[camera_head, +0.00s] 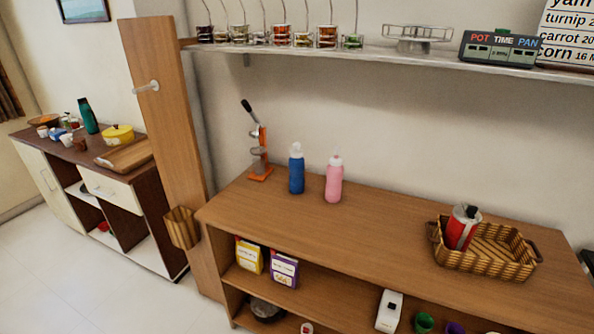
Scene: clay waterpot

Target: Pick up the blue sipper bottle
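The blue sipper bottle (296,172) stands upright on the wooden counter (380,235), towards its back left, and has a white cap. A pink sipper bottle (334,181) of similar shape stands upright just to its right, with a small gap between them. Neither of my grippers is in the head view, and nothing touches the blue bottle.
An orange juicer press (259,150) with a raised lever stands left of the blue bottle. A wicker basket (485,262) holding a red canister (462,227) sits at the right. A wall shelf (380,54) with jars runs above. The counter's middle is clear.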

